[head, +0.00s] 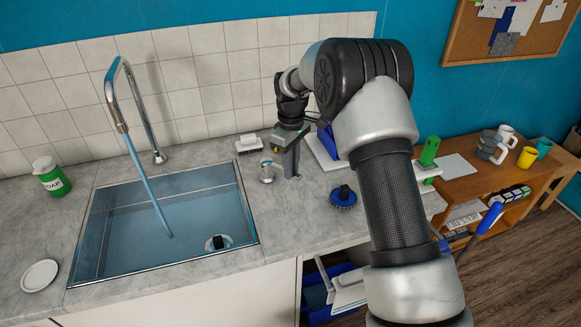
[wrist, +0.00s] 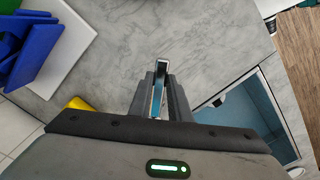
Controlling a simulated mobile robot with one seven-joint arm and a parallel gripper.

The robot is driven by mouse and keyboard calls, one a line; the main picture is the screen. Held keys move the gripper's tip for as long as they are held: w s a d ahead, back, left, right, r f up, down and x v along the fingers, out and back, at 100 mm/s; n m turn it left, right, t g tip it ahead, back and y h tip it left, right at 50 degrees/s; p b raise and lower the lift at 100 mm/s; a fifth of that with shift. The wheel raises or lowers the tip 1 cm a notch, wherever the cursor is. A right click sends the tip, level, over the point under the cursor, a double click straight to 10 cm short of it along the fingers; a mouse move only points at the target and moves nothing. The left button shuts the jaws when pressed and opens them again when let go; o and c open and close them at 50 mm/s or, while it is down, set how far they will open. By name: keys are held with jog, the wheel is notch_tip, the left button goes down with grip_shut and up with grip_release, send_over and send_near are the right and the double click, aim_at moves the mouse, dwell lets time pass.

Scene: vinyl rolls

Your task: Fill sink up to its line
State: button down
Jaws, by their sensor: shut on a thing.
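The sink (head: 82,262) is set in the grey counter, with bluish water in its basin; I cannot make out a fill line or the exact level. A chrome faucet (head: 143,112) arches over it, and a blue stream (head: 146,187) runs from its spout into the basin. My gripper (head: 291,168) is low over the counter, right of the sink. In the wrist view my gripper (wrist: 160,95) is shut on a slim shiny metal piece (wrist: 162,68); I cannot tell whether it is a faucet handle. The sink also shows in the wrist view (wrist: 284,132).
A glass-like item (head: 266,172) stands just left of my gripper. A blue round brush (head: 343,198) lies to its right. A white item (head: 249,143) is behind. A green soap bottle (head: 51,176) and white dish (head: 40,275) are left of the sink. A dark-topped white item (head: 217,242) is in the basin.

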jog(key=shift+w, duration=0.1)
jog(key=c, duration=1.6)
grip_release()
jog(key=shift+c, duration=0.2)
jog(key=shift+r, duration=0.1)
notch_tip(320, 180, up, 17)
jog(key=shift+r+p, duration=0.15)
jog(key=shift+p, duration=0.25)
